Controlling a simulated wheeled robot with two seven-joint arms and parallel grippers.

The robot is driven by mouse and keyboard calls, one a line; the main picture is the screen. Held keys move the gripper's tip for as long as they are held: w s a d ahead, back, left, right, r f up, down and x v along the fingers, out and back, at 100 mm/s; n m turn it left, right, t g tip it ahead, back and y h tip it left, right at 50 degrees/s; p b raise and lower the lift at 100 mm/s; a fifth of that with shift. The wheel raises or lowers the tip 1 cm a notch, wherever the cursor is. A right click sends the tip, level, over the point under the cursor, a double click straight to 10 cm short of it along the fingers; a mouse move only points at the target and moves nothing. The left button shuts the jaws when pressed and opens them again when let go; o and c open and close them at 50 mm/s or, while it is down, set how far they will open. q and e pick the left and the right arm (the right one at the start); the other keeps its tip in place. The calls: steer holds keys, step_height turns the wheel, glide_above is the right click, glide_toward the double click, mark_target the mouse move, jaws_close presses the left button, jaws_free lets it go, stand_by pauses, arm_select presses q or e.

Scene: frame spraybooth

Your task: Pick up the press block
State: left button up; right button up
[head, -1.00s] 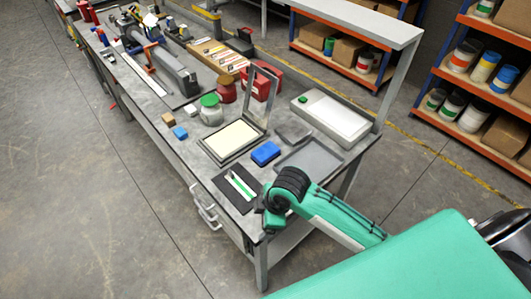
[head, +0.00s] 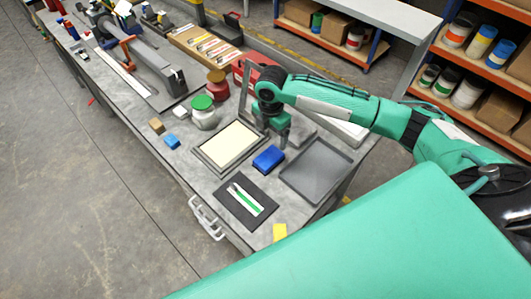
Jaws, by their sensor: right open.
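A blue block (head: 268,158) lies on the grey bench, right of the cream panel in its dark frame (head: 202,158). A grey block (head: 301,131) lies behind it, partly hidden by my right arm. I cannot tell for certain which of the two is the press block. My right gripper (head: 273,133) points down just behind the blue block and beside the grey one. It is open, with no object visible between its fingers. Its height above the bench is hard to tell. My left gripper is out of view.
A dark grey tray (head: 315,172) lies right of the blue block. A green-lidded jar (head: 203,113), a red jar (head: 217,84) and an upright frame (head: 245,87) stand close behind. A black mat (head: 226,207) and yellow piece (head: 280,231) lie nearer the front edge.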

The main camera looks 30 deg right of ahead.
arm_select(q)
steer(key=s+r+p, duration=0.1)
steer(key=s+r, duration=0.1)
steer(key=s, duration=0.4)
arm_select(e)
glide_above(269, 157)
steer(key=f, duration=0.4)
steer(key=shift+d+f, duration=0.25)
steer(key=shift+f, duration=0.15)
steer(key=shift+w+f, duration=0.2)
steer(key=shift+f, duration=0.7)
steer(key=shift+s+a+f+p, duration=0.15)
steer(key=shift+f+p, duration=0.2)
steer(key=shift+p, duration=0.4)
step_height(269, 157, down, 3)
steer(key=shift+a+f+p, duration=0.1)
steer(key=shift+f+p, duration=0.1)
steer(key=shift+p, duration=0.75)
steer(key=shift+f, duration=0.6)
steer(key=c, duration=1.2)
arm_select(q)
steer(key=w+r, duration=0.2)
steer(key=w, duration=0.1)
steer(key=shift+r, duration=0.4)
arm_select(e)
steer(key=shift+o, duration=0.2)
steer(key=shift+r, duration=0.1)
